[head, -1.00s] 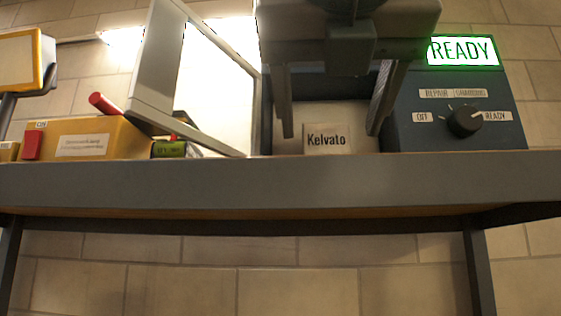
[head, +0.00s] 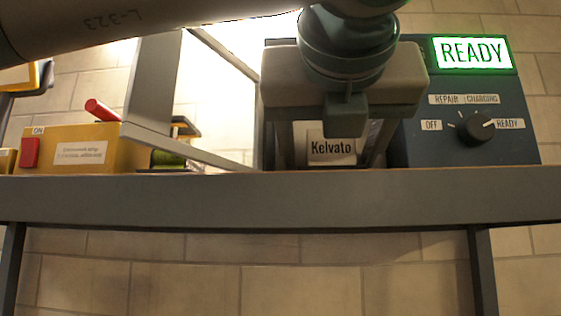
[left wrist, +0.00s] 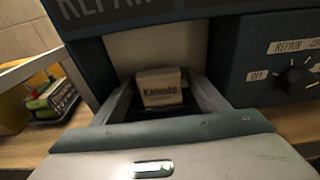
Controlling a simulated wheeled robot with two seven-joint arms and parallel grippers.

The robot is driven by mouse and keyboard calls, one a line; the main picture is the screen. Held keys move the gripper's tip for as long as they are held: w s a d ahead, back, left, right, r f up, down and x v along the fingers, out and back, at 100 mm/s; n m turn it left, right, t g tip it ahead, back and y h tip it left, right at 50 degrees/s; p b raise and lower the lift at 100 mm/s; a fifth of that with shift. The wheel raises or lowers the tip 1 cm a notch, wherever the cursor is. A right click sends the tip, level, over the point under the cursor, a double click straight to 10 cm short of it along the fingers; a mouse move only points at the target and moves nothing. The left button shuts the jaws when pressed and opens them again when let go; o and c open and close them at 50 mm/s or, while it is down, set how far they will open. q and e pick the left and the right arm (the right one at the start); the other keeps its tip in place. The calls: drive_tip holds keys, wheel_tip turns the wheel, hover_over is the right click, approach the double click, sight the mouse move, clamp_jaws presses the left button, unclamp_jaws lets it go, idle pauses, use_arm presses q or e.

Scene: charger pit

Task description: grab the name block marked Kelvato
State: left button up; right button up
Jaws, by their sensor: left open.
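The name block marked Kelvato (head: 331,149) is a small pale block with dark lettering. It stands in the open bay of the dark blue charger, behind the table's front edge. It also shows in the left wrist view (left wrist: 161,90), ahead of the palm and between the fingers. My left gripper (head: 330,160) is open, with one finger on each side of the block. I cannot tell whether either finger touches it. My right gripper is not in view.
The charger (head: 465,115) has a lit READY sign and a dial (head: 475,129) at right. A pale framed door (head: 155,85) stands open at left. A yellow box (head: 80,150) with a red switch and a green-black item (head: 167,159) are further left. The table edge (head: 280,197) runs along the front.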

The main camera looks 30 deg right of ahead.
use_arm(q)
drive_tip(key=shift+c, duration=0.7)
drive_tip(key=c, duration=1)
drive_tip(key=shift+r, duration=0.1)
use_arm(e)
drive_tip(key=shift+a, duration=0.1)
